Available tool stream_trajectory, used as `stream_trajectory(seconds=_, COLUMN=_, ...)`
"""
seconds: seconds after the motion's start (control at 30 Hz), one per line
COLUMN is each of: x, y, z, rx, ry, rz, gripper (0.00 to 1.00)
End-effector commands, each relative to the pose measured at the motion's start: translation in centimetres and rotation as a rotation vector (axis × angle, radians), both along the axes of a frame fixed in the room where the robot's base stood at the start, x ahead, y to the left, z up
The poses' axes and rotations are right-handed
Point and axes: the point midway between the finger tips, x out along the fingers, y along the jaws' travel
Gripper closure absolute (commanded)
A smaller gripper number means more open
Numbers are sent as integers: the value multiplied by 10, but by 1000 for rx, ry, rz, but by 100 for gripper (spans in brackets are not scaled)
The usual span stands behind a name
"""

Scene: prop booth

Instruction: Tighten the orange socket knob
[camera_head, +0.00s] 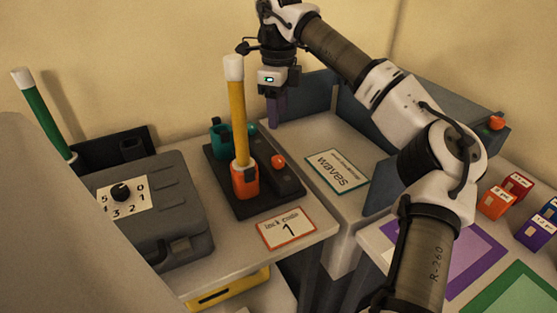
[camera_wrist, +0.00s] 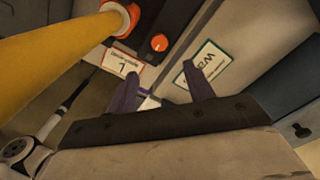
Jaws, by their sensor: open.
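The orange socket (camera_head: 245,181) stands on the near end of a black base (camera_head: 270,197), with a yellow pole (camera_head: 239,115) upright in it. A round orange knob (camera_head: 278,161) sits on the base to the right of the socket. In the wrist view the orange knob (camera_wrist: 159,42) is beyond my fingertips, and the orange socket (camera_wrist: 120,14) is at the top, with the yellow pole (camera_wrist: 55,60) crossing the left side. My gripper (camera_head: 277,112) hangs pointing down, behind and above the base. Its purple fingers (camera_wrist: 158,82) are open and empty, apart from the knob.
A teal socket (camera_head: 219,138) is on the base's far end. A card reading 1 (camera_head: 287,229) lies in front. A grey case with a dial (camera_head: 122,193) and a green pole (camera_head: 43,115) are left. A "waves" card (camera_head: 337,171) and small coloured boxes (camera_head: 495,202) are right.

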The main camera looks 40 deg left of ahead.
Motion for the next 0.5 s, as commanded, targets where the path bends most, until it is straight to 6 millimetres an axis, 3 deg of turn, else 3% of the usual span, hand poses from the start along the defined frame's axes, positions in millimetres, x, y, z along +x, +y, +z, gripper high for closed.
stream_trajectory(seconds=0.5, x=-1, y=0, z=-100, rx=1, ry=3, rz=1, gripper=48)
